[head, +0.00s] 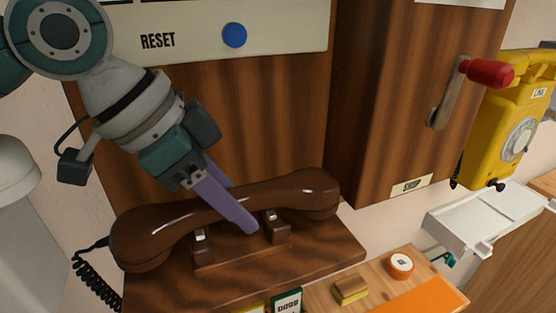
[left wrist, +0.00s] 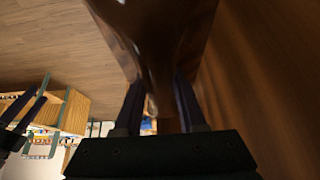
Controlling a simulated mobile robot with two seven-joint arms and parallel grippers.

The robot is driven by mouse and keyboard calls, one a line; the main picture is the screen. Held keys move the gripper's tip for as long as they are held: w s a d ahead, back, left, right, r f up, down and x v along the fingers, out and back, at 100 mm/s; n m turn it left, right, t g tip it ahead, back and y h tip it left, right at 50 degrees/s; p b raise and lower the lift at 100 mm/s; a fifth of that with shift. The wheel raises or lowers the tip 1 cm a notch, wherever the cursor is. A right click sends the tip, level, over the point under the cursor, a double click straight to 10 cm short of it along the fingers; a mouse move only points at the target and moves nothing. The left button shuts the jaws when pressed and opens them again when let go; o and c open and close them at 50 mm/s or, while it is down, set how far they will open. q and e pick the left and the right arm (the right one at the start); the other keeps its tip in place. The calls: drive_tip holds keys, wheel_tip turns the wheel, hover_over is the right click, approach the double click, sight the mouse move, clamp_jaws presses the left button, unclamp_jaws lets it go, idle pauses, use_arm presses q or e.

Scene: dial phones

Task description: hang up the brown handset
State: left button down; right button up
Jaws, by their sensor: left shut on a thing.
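The brown handset (head: 170,226) lies across the two prongs of a brown cradle (head: 240,251) on a wooden ledge in the head view. Its coiled cord (head: 92,284) hangs from its left end. My left gripper (head: 243,218) is shut on the handset's middle, with purple fingers on either side of the grip. The left wrist view also shows the handset (left wrist: 155,40) between the fingers. Whether the handset rests fully on both prongs or sits slightly above them, I cannot tell.
A wooden box with a red-handled crank (head: 490,73) stands to the right, with a yellow dial phone (head: 508,130) beyond it. A blue button (head: 234,35) is on the RESET panel above. A white tray (head: 480,215) and a small desk with blocks are at lower right.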

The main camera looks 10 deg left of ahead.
use_arm(q)
drive_tip(key=shift+f+b, duration=0.35)
drive_tip(key=shift+f, duration=0.7)
idle(0.5)
drive_tip(key=shift+c, duration=2)
unclamp_jaws()
drive_tip(key=shift+r, duration=0.1)
